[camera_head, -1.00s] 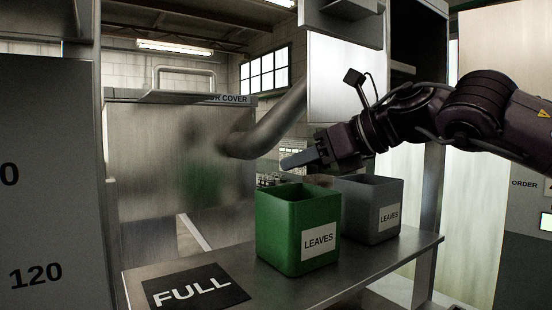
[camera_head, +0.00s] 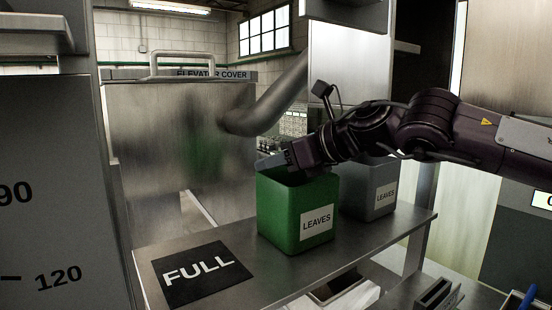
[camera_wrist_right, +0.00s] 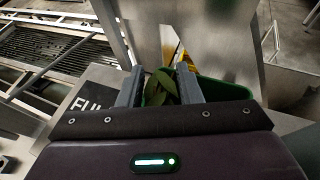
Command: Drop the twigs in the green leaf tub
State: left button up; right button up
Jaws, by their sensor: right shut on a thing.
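The green leaf tub (camera_head: 285,212), labelled LEAVES, stands upright on the metal shelf. My right gripper (camera_head: 268,162) is just above the tub's open top, with its fingertips near the far left rim. In the right wrist view the right gripper (camera_wrist_right: 160,88) is shut on the twigs (camera_wrist_right: 162,84), which show as dark green leaves between the two fingers. The tub's green wall (camera_wrist_right: 228,94) shows beyond the fingers to the right. The inside of the tub is mostly hidden. My left gripper is not in view.
A grey tub (camera_head: 372,198), also labelled LEAVES, stands right of the green one, partly behind my right arm. A black FULL mat (camera_head: 200,274) lies bare on the shelf at left. A metal elevator cover (camera_head: 180,140) and a pipe (camera_head: 272,112) stand behind.

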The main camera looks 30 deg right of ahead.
jog(key=shift+f, duration=0.25)
jog(key=o, duration=1)
jog(key=shift+r, duration=0.1)
jog(key=shift+r, duration=0.2)
jog(key=b+v, duration=0.5)
jog(key=v, duration=0.7)
jog(key=shift+d+b, duration=0.1)
jog(key=shift+b, duration=0.3)
